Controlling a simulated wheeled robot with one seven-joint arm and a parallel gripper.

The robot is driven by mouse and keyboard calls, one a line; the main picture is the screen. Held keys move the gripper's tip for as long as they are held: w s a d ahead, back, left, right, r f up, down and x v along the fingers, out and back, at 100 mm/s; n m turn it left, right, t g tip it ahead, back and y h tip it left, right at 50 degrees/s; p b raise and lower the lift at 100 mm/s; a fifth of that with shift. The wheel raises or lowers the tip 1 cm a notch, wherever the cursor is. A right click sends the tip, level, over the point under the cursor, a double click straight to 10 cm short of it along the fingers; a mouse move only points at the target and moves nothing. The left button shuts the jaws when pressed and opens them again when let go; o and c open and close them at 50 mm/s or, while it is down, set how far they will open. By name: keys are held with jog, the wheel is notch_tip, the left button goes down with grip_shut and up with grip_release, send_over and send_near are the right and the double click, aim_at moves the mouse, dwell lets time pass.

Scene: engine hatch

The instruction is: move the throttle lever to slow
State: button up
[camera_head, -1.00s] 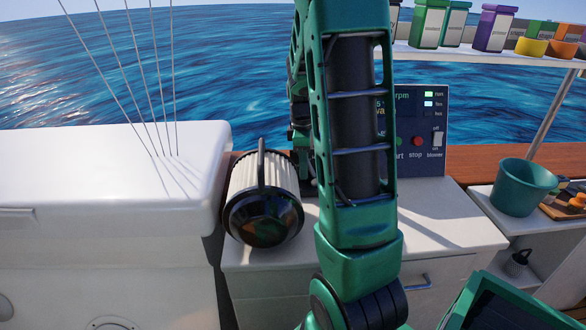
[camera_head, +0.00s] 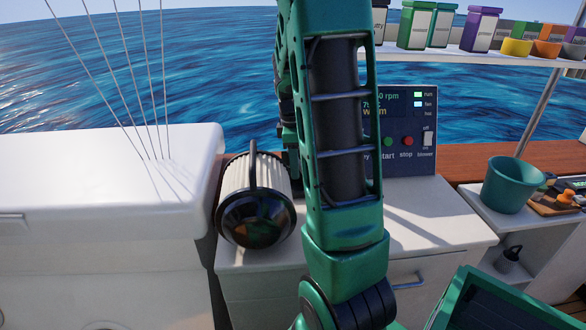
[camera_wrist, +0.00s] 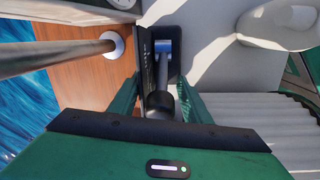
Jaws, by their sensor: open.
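In the wrist view, the teal fingers of my gripper (camera_wrist: 159,108) are open, one on each side of a lever with a dark round knob (camera_wrist: 160,101) and a grey stem. This looks like the throttle lever; no slow mark is readable. The knob is between the fingers, and I cannot tell whether either touches it. A dark upright plate (camera_wrist: 146,65) and a blue part (camera_wrist: 164,47) are just beyond it. In the head view, my arm hides the lever and my gripper.
A control panel (camera_head: 409,120) with start and stop buttons stands behind my arm. A ribbed cylinder with a black end (camera_head: 256,217) lies left of it on the white cabinet (camera_head: 435,232). A teal bucket (camera_head: 508,186) is at right. A thick pole (camera_wrist: 60,55) is at left in the wrist view.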

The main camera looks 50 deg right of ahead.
jog(key=r, duration=0.6)
jog(key=a+r, duration=0.1)
jog(key=r, duration=0.2)
jog(key=shift+w, duration=0.1)
jog(key=shift+r, duration=0.1)
